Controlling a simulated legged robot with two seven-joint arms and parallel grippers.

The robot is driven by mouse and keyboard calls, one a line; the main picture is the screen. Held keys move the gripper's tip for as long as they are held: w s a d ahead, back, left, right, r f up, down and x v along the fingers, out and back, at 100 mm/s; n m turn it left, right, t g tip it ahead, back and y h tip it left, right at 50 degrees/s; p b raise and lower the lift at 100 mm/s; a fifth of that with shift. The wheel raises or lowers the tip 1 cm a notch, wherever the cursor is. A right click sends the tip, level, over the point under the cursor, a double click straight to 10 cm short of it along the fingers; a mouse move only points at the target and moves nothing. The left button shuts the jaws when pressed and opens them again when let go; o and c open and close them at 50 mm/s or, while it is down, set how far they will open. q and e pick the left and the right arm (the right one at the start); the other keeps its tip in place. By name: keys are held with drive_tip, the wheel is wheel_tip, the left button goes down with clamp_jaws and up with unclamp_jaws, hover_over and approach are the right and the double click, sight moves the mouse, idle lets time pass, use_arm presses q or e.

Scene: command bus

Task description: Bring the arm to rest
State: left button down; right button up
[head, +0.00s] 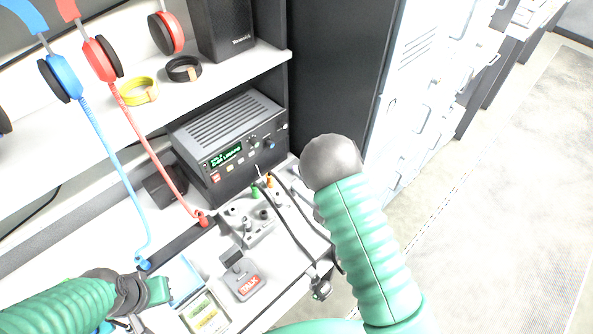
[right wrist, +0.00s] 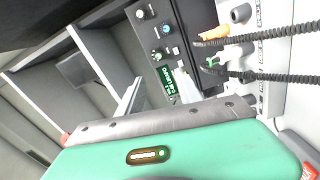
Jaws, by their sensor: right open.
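My right arm (head: 365,245), in a green ribbed sleeve, rises from the bottom right of the head view to a dark grey rounded joint (head: 330,160). It is right of the radio and over the desk's right end. Its fingers are hard to make out there. In the right wrist view my right gripper (right wrist: 157,90) has two pale fingers apart with nothing held between them. They point toward the radio front (right wrist: 165,55). My left arm (head: 60,305) comes in at the bottom left. Its dark joint (head: 130,288) is over the desk's left front; its fingers are not clear.
The radio (head: 230,140) stands under a shelf (head: 130,110) with headphones and bands. A socket panel (head: 250,218) with orange and green plugs and black cables is in front. A TALK switch (head: 245,282) sits nearer. Cabinets (head: 420,110) stand right; floor (head: 490,210) beyond is clear.

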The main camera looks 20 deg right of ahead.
drive_tip(key=shift+w, duration=0.1)
drive_tip(key=d+f+m+g+h, duration=0.4)
drive_tip(key=m+g+h, duration=0.25)
drive_tip(key=m, duration=0.55)
drive_tip(key=s+a+m+g, duration=0.2)
drive_tip(key=s+m+g, duration=0.1)
drive_tip(key=s, duration=0.5)
drive_tip(key=s+a+r+m+g, duration=0.1)
drive_tip(key=s+m+g, duration=0.3)
drive_tip(key=s, duration=0.4)
drive_tip(key=shift+a+r+m, duration=0.25)
drive_tip(key=shift+a+m, duration=0.45)
drive_tip(key=shift+g, duration=0.25)
